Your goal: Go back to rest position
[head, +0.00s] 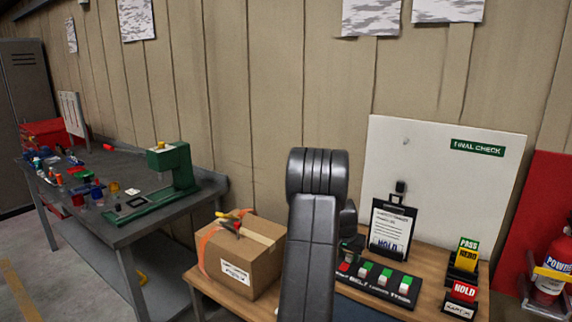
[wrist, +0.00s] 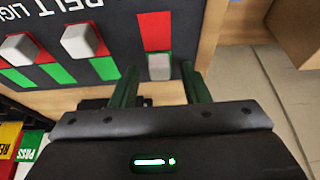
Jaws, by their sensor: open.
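My gripper (wrist: 158,76) is open in the wrist view, its two dark green fingers apart with nothing held. A white switch (wrist: 158,67) with red showing beside it appears between the fingertips; I cannot tell whether they touch it. The dark switch panel (wrist: 115,15) fills the top left of that view, its other switches showing green. In the head view the panel (head: 378,292) lies on the wooden table, with red showing at its left end and green at the others. My arm stands upright mid-view and mostly hides my gripper there.
A cardboard box (head: 262,268) with tools on top sits left of my arm. A clipboard (head: 392,228) leans by the white board (head: 445,180) behind the panel. PASS and HOLD blocks (head: 465,262) stand at right. A grey workbench (head: 130,232) is at left.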

